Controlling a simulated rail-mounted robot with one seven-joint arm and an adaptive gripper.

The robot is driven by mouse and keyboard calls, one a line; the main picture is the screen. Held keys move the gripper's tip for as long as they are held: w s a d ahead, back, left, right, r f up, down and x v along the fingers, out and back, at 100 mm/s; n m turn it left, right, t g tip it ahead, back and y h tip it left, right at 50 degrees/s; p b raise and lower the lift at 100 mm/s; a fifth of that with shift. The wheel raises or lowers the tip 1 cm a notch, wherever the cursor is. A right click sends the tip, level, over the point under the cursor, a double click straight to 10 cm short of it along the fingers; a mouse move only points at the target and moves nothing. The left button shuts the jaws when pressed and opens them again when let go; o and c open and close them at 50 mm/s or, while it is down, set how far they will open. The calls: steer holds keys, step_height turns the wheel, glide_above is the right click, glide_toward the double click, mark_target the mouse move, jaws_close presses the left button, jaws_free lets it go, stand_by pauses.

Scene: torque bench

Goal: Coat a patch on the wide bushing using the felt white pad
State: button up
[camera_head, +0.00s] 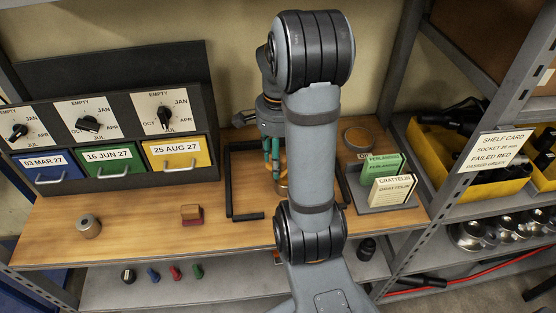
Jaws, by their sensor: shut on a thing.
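My gripper (272,160), with teal fingers, points down over the black frame on the bench, left of my forearm. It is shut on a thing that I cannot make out. An orange-brown round piece (283,184) shows just below and right of the fingertips, partly behind my arm. I cannot tell whether it is the wide bushing or whether the fingers touch it. A short grey metal cylinder (88,226) stands at the bench's left. No white felt pad can be made out.
A tan and red block (191,215) lies left of the black frame (231,185). A round brown-topped piece (357,137) and a card holder (388,202) stand at right. Labelled drawers (180,155) line the back left. The bench's left front (140,240) is clear.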

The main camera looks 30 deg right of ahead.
steer(key=shift+r+p, duration=1.2)
steer(key=shift+r, duration=0.55)
